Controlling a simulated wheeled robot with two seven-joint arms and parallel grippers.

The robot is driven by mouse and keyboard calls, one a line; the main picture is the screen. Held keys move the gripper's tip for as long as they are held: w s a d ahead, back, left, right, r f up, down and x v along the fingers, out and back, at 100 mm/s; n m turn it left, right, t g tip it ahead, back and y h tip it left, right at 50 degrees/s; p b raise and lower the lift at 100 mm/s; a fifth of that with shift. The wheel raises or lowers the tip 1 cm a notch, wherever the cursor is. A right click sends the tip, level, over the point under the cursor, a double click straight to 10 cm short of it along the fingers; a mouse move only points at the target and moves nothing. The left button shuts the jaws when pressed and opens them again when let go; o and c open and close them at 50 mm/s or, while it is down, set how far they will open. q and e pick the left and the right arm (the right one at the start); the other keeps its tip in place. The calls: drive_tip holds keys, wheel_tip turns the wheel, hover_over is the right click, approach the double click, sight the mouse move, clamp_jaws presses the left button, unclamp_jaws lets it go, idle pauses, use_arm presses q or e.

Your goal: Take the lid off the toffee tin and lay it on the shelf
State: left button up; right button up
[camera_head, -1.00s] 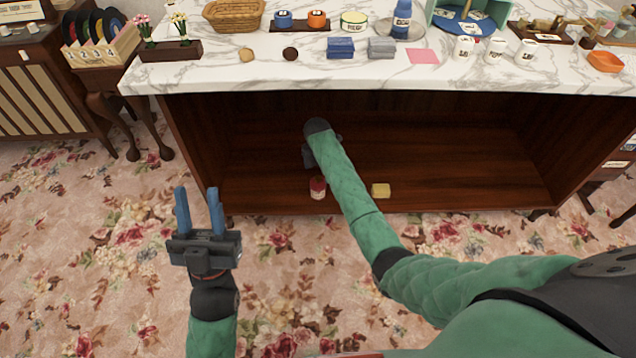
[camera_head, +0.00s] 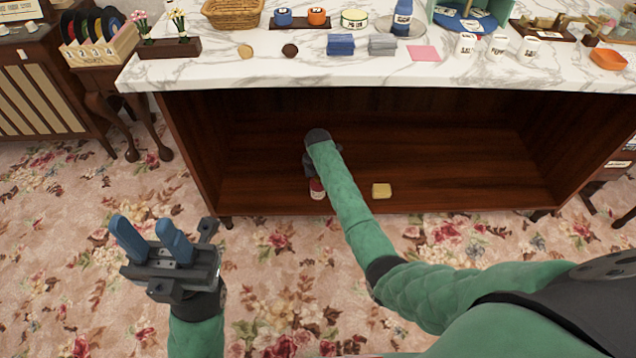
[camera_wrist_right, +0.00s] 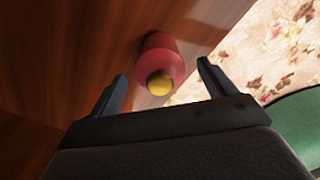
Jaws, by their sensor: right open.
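A small red container (camera_head: 317,189) stands on the wooden shelf inside the cabinet, partly hidden by my right arm. In the right wrist view, a red rounded container with a yellow top (camera_wrist_right: 160,66) lies between and beyond my open right fingers (camera_wrist_right: 161,74), which do not clearly touch it. I cannot read a label, so I cannot tell if it is the toffee tin. A white and green tin (camera_head: 354,19) stands on the marble top. My left gripper (camera_head: 141,224) is open and empty over the carpet, left of the cabinet.
A yellow block (camera_head: 381,190) lies on the shelf (camera_head: 460,185), right of my right arm; the shelf's right part is clear. The marble top (camera_head: 250,72) overhangs the shelf and carries blue and grey cloths, a pink square, mugs and a basket (camera_head: 233,13).

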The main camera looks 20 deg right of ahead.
drive_tip(key=c, duration=1.1)
drive_tip(key=shift+r, duration=0.2)
